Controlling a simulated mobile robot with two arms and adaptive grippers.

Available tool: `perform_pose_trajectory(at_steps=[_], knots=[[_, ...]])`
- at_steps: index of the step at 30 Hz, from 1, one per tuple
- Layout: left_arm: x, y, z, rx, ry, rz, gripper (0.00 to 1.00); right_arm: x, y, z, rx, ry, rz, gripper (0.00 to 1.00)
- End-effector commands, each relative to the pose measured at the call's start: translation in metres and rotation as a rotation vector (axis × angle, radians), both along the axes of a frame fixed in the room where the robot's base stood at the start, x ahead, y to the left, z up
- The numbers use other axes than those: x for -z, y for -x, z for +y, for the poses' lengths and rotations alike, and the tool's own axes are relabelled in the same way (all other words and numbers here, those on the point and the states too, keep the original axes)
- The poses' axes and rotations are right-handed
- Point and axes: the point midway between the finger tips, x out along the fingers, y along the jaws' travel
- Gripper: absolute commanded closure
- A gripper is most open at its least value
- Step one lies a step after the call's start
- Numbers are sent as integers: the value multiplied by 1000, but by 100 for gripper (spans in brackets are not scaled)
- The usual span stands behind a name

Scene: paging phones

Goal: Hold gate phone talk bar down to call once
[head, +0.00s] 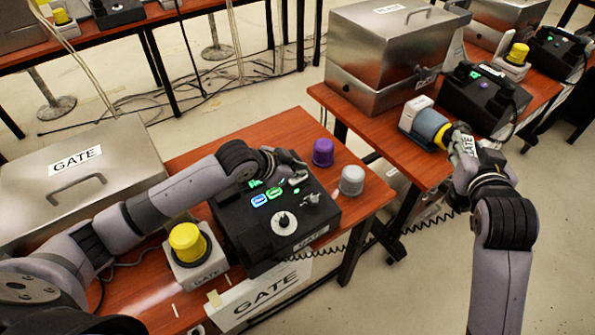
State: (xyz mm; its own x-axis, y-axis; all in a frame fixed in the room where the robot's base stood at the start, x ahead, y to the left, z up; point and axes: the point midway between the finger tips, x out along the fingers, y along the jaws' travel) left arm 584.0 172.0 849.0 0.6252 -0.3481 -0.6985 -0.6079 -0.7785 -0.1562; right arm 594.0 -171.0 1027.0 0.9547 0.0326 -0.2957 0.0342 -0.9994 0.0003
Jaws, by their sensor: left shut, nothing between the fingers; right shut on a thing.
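The gate phone (262,232) is a black box with lit green and blue keys, a round dial and a GATE label, on the near wooden table. My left gripper (297,176) is shut and empty over its back right part, hiding what lies beneath; I cannot tell whether it touches the talk bar. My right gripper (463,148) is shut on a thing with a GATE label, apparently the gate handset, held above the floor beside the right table. The coiled cord (400,228) runs from the gate phone toward it. The handset is mostly hidden.
A yellow button (188,242) on a white base, a purple knob (323,152) and a grey knob (351,180) flank the phone. A metal GATE case (75,180) stands left. A similar black phone (485,97) and a blue-grey cylinder (427,124) stand on the right table.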

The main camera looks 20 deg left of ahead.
Motion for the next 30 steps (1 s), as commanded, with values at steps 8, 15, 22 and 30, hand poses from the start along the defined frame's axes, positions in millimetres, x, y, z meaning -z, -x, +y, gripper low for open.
perform_pose_trajectory(at_steps=[8, 15, 22, 30], knots=[[7, 0, 1, 0, 0, 0, 100, -1, 0, 0, 0, 0, -3, 100], [10, 0, 1, -1, 1, 3, 100, -3, 0, 0, 0, 0, -3, 100], [26, -1, 3, -1, -1, 4, 100, -5, 0, 0, 0, 0, -3, 100], [29, 0, 4, 0, -3, 11, 100, -5, 0, 0, 0, 0, -3, 100]])
